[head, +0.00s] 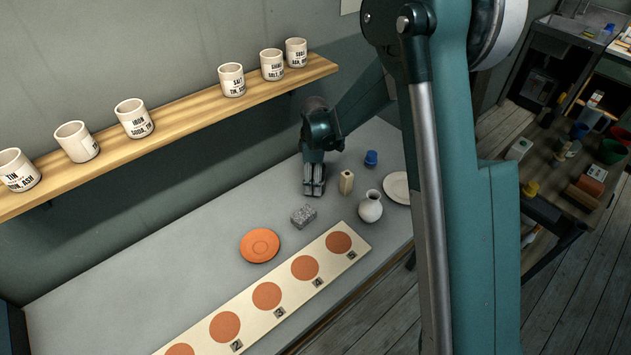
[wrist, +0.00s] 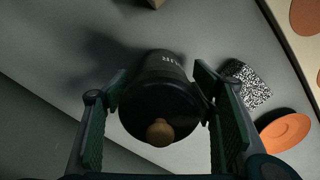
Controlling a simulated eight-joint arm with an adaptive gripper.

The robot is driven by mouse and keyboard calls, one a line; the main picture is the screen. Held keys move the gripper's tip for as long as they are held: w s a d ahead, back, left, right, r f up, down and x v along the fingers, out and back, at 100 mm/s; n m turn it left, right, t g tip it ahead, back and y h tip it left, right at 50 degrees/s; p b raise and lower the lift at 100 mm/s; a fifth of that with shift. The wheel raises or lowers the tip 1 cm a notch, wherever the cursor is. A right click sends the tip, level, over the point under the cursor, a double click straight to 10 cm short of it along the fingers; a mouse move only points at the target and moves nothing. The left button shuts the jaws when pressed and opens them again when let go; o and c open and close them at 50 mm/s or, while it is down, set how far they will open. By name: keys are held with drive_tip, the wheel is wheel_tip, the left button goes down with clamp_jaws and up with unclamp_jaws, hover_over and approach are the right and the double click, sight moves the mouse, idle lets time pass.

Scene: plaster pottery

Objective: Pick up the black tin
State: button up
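In the wrist view the black tin (wrist: 158,95) stands between the two fingers of my gripper (wrist: 160,80), its round tan knob facing the camera. Pale lettering shows on its far side. The fingers are apart, one on each side of the tin, with a narrow gap visible near the tips. In the head view my gripper (head: 314,186) points down low over the grey worktop (head: 190,235). I cannot make out the tin there; the gripper seems to hide it.
A speckled block (head: 304,216) and an orange plate (head: 260,245) lie nearby. A tan block (head: 346,183), white jug (head: 371,206), blue pot (head: 371,158) and white plate (head: 398,188) stand to the right. A board with orange discs (head: 286,283) lies along the front edge. Labelled cups line the shelf (head: 185,124).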

drive_tip(key=c, duration=0.8)
drive_tip(key=shift+r, duration=0.1)
drive_tip(key=shift+r+p, duration=0.35)
drive_tip(key=shift+r, duration=4.6)
